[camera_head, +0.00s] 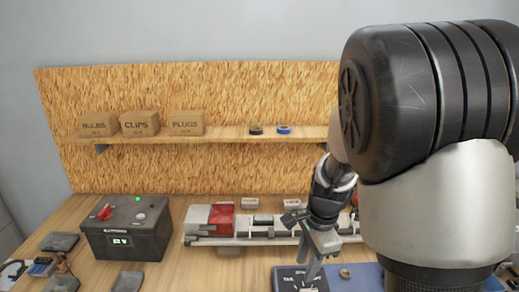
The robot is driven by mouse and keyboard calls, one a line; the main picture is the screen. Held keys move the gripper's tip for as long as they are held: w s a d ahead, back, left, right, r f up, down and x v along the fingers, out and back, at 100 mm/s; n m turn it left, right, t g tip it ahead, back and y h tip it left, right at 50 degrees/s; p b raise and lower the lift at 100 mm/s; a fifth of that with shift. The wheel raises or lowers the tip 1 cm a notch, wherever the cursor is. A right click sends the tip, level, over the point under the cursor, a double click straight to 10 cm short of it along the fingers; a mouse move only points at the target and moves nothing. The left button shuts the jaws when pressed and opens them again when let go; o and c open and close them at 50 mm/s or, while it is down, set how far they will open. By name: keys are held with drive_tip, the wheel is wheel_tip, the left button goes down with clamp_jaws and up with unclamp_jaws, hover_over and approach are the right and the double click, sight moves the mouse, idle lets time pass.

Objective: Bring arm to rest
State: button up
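My gripper (315,258) hangs over the workbench right of centre, pointing down. My own large black and silver arm link fills the right side and hides much of the bench and board there.
A dark box (127,229) with a green light and red switch stands on the bench (165,262) at left, with several dark trays nearby. A shelf (225,140) carries boxes labelled CLIPS (139,124) and PLUGS (187,123), and two tape rolls.

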drive_tip(key=s+d+r+n+t+h, duration=0.1)
drive_tip(key=s+r+n+t, duration=0.3)
drive_tip(key=s+r+n, duration=1)
wheel_tip(320, 180, up, 4)
drive_tip(key=shift+s+d+n+t, duration=0.15)
drive_tip(key=shift+s+n+t, duration=0.15)
drive_tip(key=shift+s, duration=0.7)
